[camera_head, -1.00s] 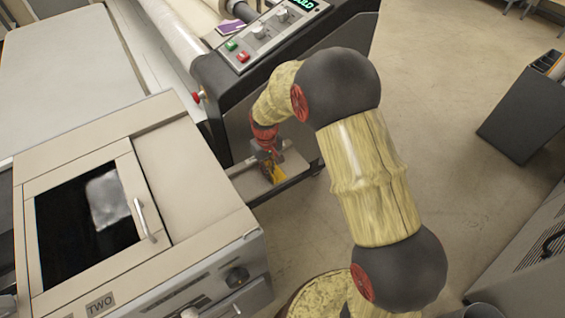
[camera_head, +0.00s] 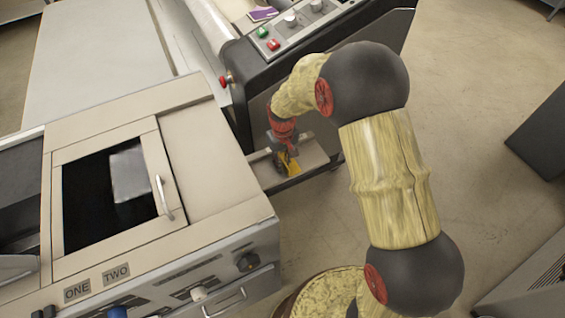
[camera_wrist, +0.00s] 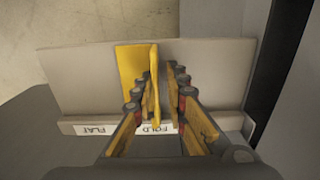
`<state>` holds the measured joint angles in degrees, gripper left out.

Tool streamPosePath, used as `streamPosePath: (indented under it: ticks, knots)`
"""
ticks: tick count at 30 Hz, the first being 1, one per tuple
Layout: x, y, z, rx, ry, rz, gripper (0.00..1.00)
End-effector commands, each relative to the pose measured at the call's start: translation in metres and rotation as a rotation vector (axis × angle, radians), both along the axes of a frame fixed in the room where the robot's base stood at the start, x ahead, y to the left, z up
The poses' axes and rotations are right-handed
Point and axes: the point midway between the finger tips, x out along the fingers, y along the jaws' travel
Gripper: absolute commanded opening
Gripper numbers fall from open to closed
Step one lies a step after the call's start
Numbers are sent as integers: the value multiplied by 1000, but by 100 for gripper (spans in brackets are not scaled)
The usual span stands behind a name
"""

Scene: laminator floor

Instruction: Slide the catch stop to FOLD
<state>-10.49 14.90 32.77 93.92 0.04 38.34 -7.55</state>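The catch stop is a yellow plate with an upright fin (camera_wrist: 155,80), lying across the grey catch tray (camera_wrist: 80,82) in the wrist view. Its fin lines up with the FOLD label (camera_wrist: 158,128); the FLAT label (camera_wrist: 97,130) is to the left. Both labels look upside down. My gripper (camera_wrist: 160,92) is over the tray, its fingers apart on either side of the fin. A gap shows on the right of the fin; contact on the left is unclear. In the head view, my gripper (camera_head: 286,150) is low at the tray (camera_head: 316,156), with the yellow stop (camera_head: 292,166) just below it.
The laminator's dark side panel and control panel (camera_head: 290,28) rise behind the tray. A beige cabinet (camera_head: 205,150) with a handled lid and front knobs stands close on the left. A dark bin (camera_head: 545,135) is at the far right. Floor (camera_head: 470,110) between is clear.

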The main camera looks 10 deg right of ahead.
Motion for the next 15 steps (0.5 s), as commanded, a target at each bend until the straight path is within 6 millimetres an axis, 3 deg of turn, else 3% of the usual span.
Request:
streamPosePath:
  ticks: [7, 15]
  knots:
    - [1, 0, 16, 0, -2, 0, 14]
    - [1, 1, 70, 0, -3, 0, 14]
